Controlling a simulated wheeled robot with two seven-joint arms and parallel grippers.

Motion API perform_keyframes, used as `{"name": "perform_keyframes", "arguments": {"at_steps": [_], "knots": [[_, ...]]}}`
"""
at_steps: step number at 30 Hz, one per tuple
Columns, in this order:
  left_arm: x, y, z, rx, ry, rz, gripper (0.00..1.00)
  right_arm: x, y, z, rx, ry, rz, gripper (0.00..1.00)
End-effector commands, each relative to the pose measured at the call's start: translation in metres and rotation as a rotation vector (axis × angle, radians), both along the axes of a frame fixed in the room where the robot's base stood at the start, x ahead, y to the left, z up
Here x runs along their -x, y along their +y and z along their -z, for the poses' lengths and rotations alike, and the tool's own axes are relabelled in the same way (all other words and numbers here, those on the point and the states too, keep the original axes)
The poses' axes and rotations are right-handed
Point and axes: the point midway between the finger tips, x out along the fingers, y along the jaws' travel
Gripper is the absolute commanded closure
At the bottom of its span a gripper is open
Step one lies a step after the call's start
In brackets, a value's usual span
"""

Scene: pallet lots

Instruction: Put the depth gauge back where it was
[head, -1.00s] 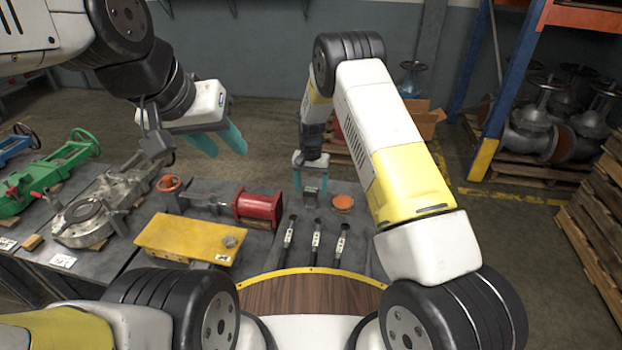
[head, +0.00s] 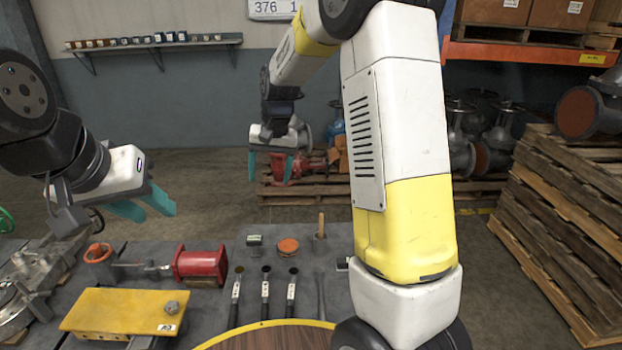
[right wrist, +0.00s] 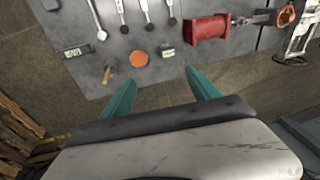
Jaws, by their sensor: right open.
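No object is clearly marked as the depth gauge. A small dark block with a pale, display-like face (head: 254,240) stands on the grey table; the right wrist view also shows it (right wrist: 168,53). A second small item with a display-like face (right wrist: 76,52) lies near the table edge, partly behind my right arm in the head view (head: 343,264). My right gripper (head: 270,168) is open and empty, raised above and beyond the block; its fingers also show in the right wrist view (right wrist: 160,95). My left gripper (head: 142,206) is open and empty at the left.
An orange disc (head: 288,246), a wooden-handled tool (head: 320,230) and several black-and-silver tools (head: 265,290) are around the block. A red vise-like part (head: 200,266) and yellow plate (head: 122,312) are left. Stacked pallets (head: 565,220) stand right.

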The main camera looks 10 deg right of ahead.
Motion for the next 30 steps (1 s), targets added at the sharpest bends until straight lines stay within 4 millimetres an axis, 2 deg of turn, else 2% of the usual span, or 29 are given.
{"name": "perform_keyframes", "arguments": {"at_steps": [1,6,12,16,21,25,30], "knots": [[0.0,0.0,0.0,0.0,0.0,0.0,0.64,0.015,-0.009,-0.022,-0.014,-0.029,-0.006,0.29],[0.0,0.0,0.0,0.0,0.0,0.0,0.64,0.069,-0.032,-0.072,-0.04,-0.112,-0.04,0.29],[0.0,0.0,0.0,0.0,0.0,0.0,0.64,0.139,-0.053,-0.11,-0.048,-0.215,-0.085,0.29],[0.0,0.0,0.0,0.0,0.0,0.0,0.64,0.185,-0.064,-0.122,-0.038,-0.283,-0.111,0.29],[0.0,0.0,0.0,0.0,0.0,0.0,0.64,0.236,-0.074,-0.124,-0.014,-0.361,-0.143,0.29],[0.0,0.0,0.0,0.0,0.0,0.0,0.64,0.26,-0.077,-0.121,0.003,-0.399,-0.16,0.29],[0.0,0.0,0.0,0.0,0.0,0.0,0.64,0.271,-0.078,-0.117,0.013,-0.415,-0.167,0.29]]}}
